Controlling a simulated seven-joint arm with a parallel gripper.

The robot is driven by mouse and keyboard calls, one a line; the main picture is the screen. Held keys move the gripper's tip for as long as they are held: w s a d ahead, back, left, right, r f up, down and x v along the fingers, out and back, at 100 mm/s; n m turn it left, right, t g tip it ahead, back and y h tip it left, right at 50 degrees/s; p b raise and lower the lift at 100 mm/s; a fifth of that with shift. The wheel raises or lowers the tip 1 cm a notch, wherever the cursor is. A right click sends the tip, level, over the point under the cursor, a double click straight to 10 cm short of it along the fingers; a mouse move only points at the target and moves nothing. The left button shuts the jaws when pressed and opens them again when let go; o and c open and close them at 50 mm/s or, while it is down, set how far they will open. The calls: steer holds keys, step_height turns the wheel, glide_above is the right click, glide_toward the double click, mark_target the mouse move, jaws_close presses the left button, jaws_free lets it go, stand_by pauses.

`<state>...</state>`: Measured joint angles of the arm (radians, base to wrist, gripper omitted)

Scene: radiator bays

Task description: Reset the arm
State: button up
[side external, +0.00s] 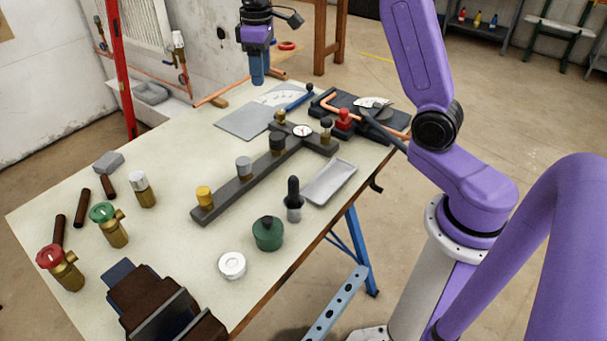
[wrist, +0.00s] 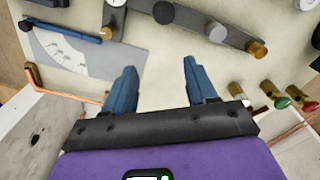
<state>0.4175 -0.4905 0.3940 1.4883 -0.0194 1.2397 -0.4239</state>
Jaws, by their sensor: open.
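My gripper (side external: 258,70) is raised above the far edge of the workbench (side external: 180,290), at the top centre of the side external view. In the wrist view my gripper (wrist: 163,85) shows two blue fingers spread well apart. Nothing is between them but the pale bench top below. The fingers are apart from every object on the bench.
A dark manifold bar (side external: 225,197) with several fittings lies mid-bench. A grey sheet with a dial print (side external: 245,120) lies below my gripper. Brass valves with green (side external: 103,213) and red (side external: 50,257) caps stand at left. A vise (side external: 150,300) sits in front. A red upright (side external: 120,65) stands behind.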

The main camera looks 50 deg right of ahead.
steer(key=s+a+n, duration=0.2)
steer(key=s+a, duration=0.3)
steer(key=s, duration=0.3)
steer(key=s+a+n, duration=0.1)
steer(key=s+a, duration=0.5)
steer(key=s, duration=0.2)
steer(key=s+d+f+n, duration=0.1)
steer(key=s+f+n, duration=0.1)
steer(key=s, duration=0.8)
steer(key=s+d+f+n, duration=0.1)
steer(key=s+d+f, duration=0.1)
steer(key=s, duration=0.8)
steer(key=shift+s+f+n+y, duration=0.15)
steer(key=shift+f+n+y, duration=0.2)
steer(key=shift+f, duration=0.3)
steer(key=shift+a, duration=0.1)
